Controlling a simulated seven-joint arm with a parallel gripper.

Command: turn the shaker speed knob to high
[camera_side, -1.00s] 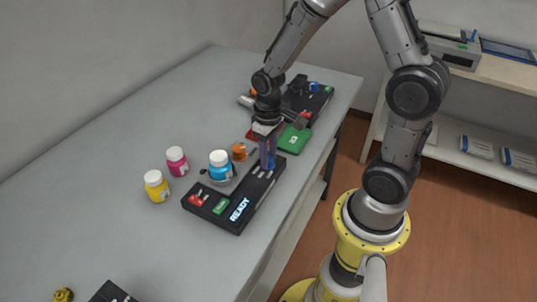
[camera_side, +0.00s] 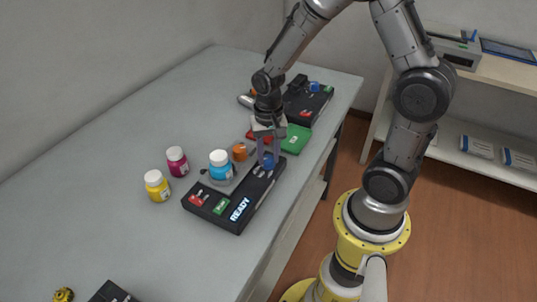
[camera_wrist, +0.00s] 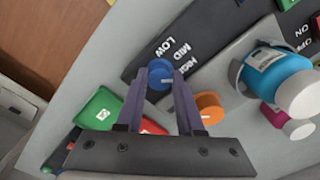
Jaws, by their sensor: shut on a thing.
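The shaker is a black box (camera_side: 212,213) on the bench with READY lit at its front end. Its blue speed knob (camera_side: 267,162) sits at the far end. In the wrist view the knob (camera_wrist: 160,76) lies between my fingertips, beside the white words LOW, MID and HIGH (camera_wrist: 181,66). My gripper (camera_side: 268,158) points down over the knob, its fingers shut on the knob's sides; it also shows in the wrist view (camera_wrist: 158,80). A small pale mark shows on the knob, but I cannot tell surely which word it points at.
A blue bottle (camera_side: 221,166) stands on the shaker's grey platform, with an orange knob (camera_side: 239,152) close by. Pink (camera_side: 177,161) and yellow (camera_side: 157,185) bottles stand left. A green block (camera_side: 295,138) and another black box (camera_side: 308,103) lie behind.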

